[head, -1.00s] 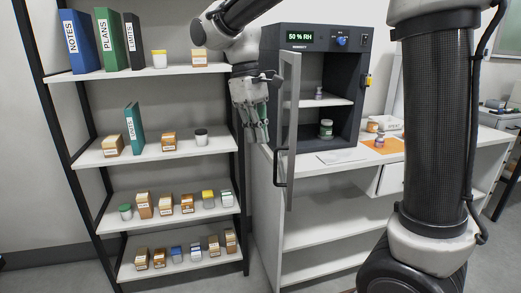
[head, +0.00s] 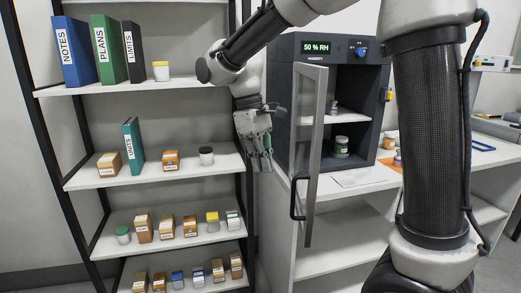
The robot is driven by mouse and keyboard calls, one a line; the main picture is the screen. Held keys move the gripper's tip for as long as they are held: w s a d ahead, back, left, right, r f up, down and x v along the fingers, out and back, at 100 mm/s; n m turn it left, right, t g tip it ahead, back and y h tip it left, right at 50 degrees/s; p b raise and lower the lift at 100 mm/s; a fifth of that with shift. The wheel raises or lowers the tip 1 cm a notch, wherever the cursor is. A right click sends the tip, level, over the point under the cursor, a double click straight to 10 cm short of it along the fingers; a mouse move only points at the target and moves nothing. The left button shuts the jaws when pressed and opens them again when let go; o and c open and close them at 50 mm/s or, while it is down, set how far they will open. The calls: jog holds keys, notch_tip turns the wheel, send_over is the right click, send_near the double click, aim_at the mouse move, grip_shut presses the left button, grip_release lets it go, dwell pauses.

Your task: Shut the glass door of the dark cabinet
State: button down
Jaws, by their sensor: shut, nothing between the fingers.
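The dark cabinet (head: 283,82) stands on the white table, with a lit "50 % RH" display on its top front. Its glass door (head: 311,130) is hinged on the left and stands open, swung out toward me. A dark handle (head: 295,198) is on the door's free edge. Inside, a small bottle (head: 333,108) stands on the shelf and a green-labelled jar (head: 341,147) below. My gripper (head: 262,162) is shut and empty, pointing down, to the left of the door in the picture. I see a gap between them.
A shelf rack (head: 150,178) on the left holds binders, boxes and jars, close to my gripper. A white sheet (head: 358,177) lies on the table before the cabinet.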

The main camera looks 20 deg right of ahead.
jog(key=s+d+f, duration=0.3)
jog(key=f, duration=0.1)
jog(key=shift+s+d, duration=0.15)
jog(key=shift+s, duration=0.2)
jog(key=shift+d, duration=0.1)
